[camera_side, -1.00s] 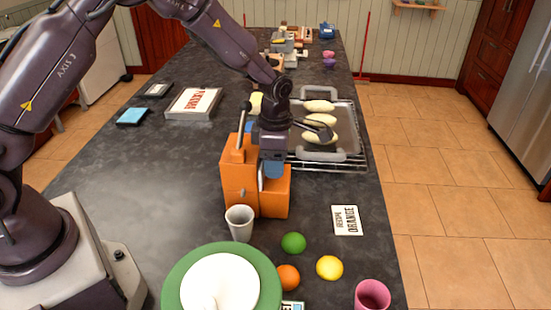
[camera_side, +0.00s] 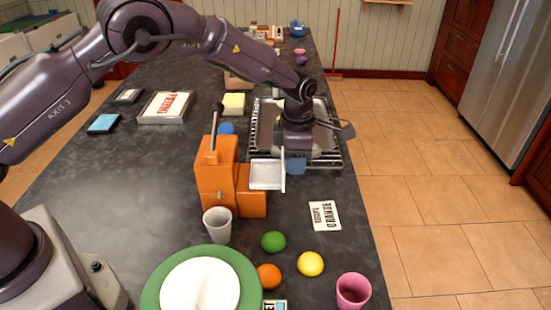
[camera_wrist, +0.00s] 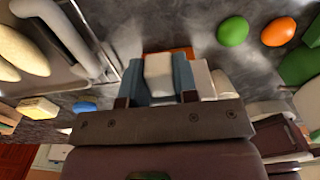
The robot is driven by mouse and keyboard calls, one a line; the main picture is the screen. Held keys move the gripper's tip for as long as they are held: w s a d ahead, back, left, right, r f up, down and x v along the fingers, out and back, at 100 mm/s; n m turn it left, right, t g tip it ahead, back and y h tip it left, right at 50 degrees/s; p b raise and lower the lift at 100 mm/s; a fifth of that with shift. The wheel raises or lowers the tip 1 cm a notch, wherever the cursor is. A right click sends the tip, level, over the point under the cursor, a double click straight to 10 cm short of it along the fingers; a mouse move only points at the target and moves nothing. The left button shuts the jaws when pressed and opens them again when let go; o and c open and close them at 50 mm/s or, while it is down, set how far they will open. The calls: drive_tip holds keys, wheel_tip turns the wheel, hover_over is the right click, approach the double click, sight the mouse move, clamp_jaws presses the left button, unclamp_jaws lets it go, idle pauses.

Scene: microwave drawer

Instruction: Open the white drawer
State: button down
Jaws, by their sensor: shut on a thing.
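The white drawer (camera_side: 266,172) sticks out of the right side of the orange unit (camera_side: 217,166) in the side view, with its shallow open inside showing. My gripper (camera_side: 295,166) is at the drawer's outer end, at its front panel. In the wrist view, the blue fingers of my gripper (camera_wrist: 160,82) are closed on either side of a pale part of the white drawer (camera_wrist: 158,70). The orange unit (camera_wrist: 181,52) shows just behind it. The exact grip on the drawer's handle is hidden in the side view.
A grey tray on a wire rack (camera_side: 262,125) lies behind my gripper. A grey cup (camera_side: 217,225), green ball (camera_side: 273,242), yellow ball (camera_side: 310,263), orange ball (camera_side: 268,276) and pink cup (camera_side: 353,290) stand in front. The counter's right edge is close.

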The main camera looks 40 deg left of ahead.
drive_tip(key=shift+w+d, duration=0.15)
drive_tip(key=shift+w, duration=0.1)
drive_tip(key=c, duration=0.9)
unclamp_jaws()
wheel_tip(320, 180, up, 13)
drive_tip(key=shift+r, duration=0.1)
